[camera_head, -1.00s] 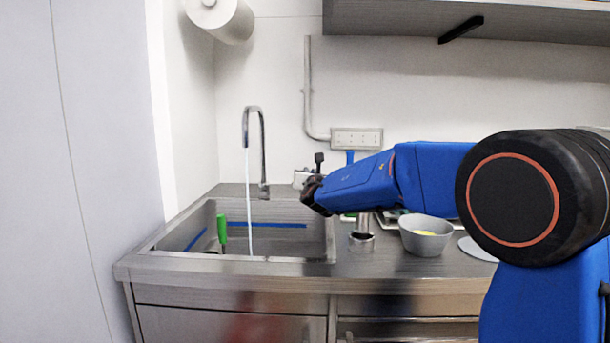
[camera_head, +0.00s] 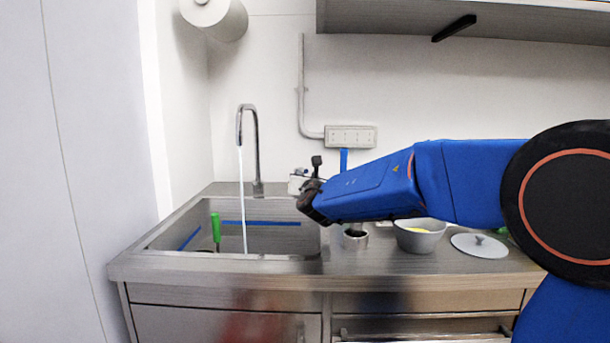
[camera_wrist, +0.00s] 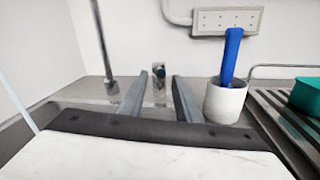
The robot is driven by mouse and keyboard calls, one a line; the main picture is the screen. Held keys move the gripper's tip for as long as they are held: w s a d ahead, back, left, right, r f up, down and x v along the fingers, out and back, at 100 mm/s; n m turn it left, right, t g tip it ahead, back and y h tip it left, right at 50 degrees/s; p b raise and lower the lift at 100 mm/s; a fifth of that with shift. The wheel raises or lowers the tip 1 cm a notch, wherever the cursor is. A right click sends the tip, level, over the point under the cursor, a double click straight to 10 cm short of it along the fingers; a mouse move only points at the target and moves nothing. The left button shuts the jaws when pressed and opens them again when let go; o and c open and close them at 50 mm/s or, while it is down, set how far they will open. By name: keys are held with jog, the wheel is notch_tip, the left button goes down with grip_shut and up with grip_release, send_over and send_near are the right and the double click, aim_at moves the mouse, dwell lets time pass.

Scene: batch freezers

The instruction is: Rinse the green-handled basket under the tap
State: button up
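The tap (camera_head: 257,150) is a tall curved metal spout at the sink's back edge. A thin stream of water (camera_head: 243,200) runs from it into the sink (camera_head: 165,243). A green upright handle (camera_head: 215,228) shows at the sink's left; the basket below it is mostly hidden by the front rim. In the wrist view my gripper (camera_wrist: 159,78) has its two grey fingers apart with nothing between them. In the head view my arm's end is above the sink's right edge, to the right of the water and the green handle.
A grey bowl (camera_head: 420,243) with something yellow, a metal cup (camera_head: 355,240) and a grey lid (camera_head: 480,250) stand on the counter right of the sink. The wrist view shows a white pot (camera_wrist: 224,103) with a blue handle (camera_wrist: 231,55), and a teal container (camera_wrist: 308,95) on a rack.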

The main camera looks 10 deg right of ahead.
jog(key=s, duration=1.1)
jog(key=shift+s+d, duration=0.1)
jog(key=shift+s, duration=0.1)
